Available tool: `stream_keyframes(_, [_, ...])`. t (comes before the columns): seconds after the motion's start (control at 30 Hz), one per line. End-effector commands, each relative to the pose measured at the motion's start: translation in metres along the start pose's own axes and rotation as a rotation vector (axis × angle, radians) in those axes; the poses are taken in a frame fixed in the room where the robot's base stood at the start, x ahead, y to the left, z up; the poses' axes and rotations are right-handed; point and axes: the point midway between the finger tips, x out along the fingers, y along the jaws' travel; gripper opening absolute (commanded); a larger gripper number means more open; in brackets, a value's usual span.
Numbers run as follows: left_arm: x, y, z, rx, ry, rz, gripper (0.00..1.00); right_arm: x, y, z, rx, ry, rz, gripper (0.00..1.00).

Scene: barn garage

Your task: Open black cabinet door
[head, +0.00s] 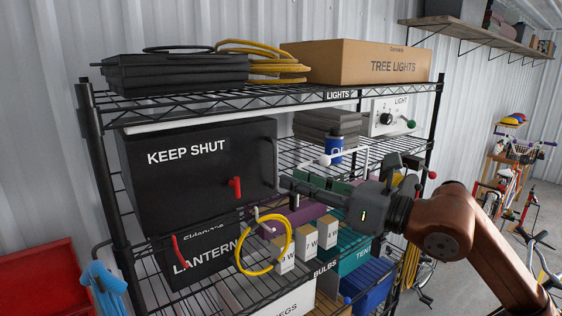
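The black cabinet (197,178), labelled KEEP SHUT, stands on the middle level of a wire rack. Its front door looks closed. A red handle or latch (235,188) sits low on the right part of the front. My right gripper (288,184) comes in from the right, its dark fingers pointing left at the cabinet's right edge. The fingertips are close to that edge; I cannot tell whether they touch it. The fingers blend with dark things behind, so their opening is unclear. My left gripper is out of view.
The black wire rack (265,97) surrounds the cabinet. A TREE LIGHTS box (355,64) stands on top. A blue can (334,150) and a LIGHT control box (389,116) stand right of the cabinet. A yellow ring (264,271) hangs below. A red bin (40,287) is lower left.

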Motion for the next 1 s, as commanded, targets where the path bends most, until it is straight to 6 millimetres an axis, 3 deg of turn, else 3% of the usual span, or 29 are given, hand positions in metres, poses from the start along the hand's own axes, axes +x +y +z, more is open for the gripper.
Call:
stream_keyframes(0.1, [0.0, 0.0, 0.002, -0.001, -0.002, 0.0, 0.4, -0.008, -0.013, 0.017, -0.07, 0.029, -0.084, 0.25])
stream_keyframes(0.23, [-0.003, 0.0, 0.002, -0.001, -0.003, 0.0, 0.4, -0.006, -0.019, 0.024, -0.091, 0.04, -0.117, 0.25])
stream_keyframes(0.7, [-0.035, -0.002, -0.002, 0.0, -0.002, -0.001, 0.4, 0.059, -0.026, 0.022, -0.089, 0.041, -0.114, 0.25])
stream_keyframes(1.0, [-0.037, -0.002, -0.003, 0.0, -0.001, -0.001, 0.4, 0.067, -0.027, 0.019, -0.089, 0.041, -0.115, 0.25])
